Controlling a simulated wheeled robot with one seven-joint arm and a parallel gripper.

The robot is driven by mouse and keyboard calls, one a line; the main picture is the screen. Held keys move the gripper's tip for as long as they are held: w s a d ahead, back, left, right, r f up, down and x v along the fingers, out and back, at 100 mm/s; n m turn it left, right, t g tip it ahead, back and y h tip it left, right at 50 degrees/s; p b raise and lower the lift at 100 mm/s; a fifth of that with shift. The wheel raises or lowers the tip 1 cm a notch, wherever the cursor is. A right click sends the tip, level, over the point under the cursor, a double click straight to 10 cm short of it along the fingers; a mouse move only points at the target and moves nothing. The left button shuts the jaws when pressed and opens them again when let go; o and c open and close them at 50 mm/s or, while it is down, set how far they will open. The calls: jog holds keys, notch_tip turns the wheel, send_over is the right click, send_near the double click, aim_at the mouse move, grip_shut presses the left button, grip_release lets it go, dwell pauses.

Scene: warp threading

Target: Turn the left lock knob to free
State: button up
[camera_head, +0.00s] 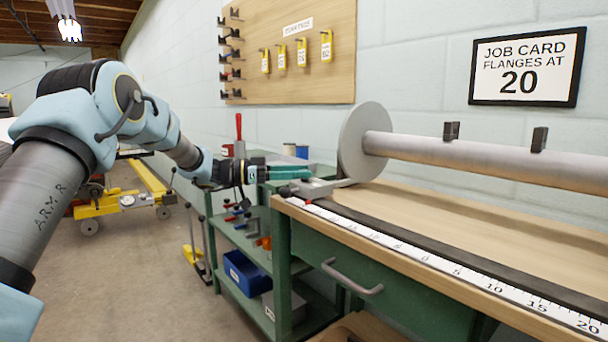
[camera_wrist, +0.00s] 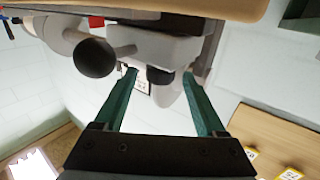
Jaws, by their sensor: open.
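A light grey lock block (camera_head: 318,187) sits at the left end of the bench, beside the large grey flange (camera_head: 362,140) on the roller. In the wrist view, which looks upside down, the open fingers (camera_wrist: 160,76) stand either side of a short dark knob (camera_wrist: 160,76) under the grey block (camera_wrist: 155,45). I cannot tell whether they touch it. A black ball on a grey stem (camera_wrist: 95,57) is left of the fingers.
A white ruler strip (camera_head: 440,264) runs along the bench front above a green drawer (camera_head: 390,275). A green shelf cart (camera_head: 250,245) holds a blue bin (camera_head: 246,271). A job card (camera_head: 525,67) and a wooden tool board (camera_head: 290,50) hang on the wall.

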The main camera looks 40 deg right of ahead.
jog(key=shift+x, duration=0.8)
jog(key=shift+c, duration=0.3)
grip_shut()
